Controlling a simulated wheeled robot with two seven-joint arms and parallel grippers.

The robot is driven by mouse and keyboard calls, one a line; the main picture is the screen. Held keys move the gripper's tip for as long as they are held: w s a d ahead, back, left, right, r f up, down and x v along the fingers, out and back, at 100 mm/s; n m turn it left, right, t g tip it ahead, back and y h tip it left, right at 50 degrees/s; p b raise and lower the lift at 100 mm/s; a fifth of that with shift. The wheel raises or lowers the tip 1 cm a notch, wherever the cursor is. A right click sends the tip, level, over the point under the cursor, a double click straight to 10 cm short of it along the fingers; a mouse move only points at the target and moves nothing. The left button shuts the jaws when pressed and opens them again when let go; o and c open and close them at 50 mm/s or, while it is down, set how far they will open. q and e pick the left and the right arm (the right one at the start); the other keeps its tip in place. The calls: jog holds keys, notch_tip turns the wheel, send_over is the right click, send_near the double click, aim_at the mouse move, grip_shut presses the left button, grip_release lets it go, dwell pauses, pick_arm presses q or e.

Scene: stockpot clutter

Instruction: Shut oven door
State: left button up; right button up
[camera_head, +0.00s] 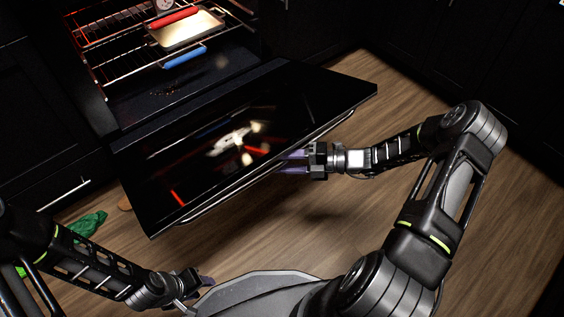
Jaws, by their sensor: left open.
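The oven door (275,115) is folded down and open, its dark glossy panel slanting across the middle of the head view. Its long bar handle (228,196) runs along the near edge. My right gripper (290,161) is at this handle, with its two purple fingers apart. The fingertips overlap the bar in the picture; I cannot tell whether they touch it. My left gripper (207,284) is open and empty, low in the view, nearer to me than the door and apart from it. Its fingers show only in part.
Inside the oven (215,68), wire racks hold a shallow tray (188,31), a red item (173,17) and a blue item (184,56). A green crumpled thing (88,224) lies left of the door. Dark cabinets flank the oven. The wooden floor (300,225) before the door is clear.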

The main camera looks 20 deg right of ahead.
grip_shut()
dwell(0.3)
dwell(1.1)
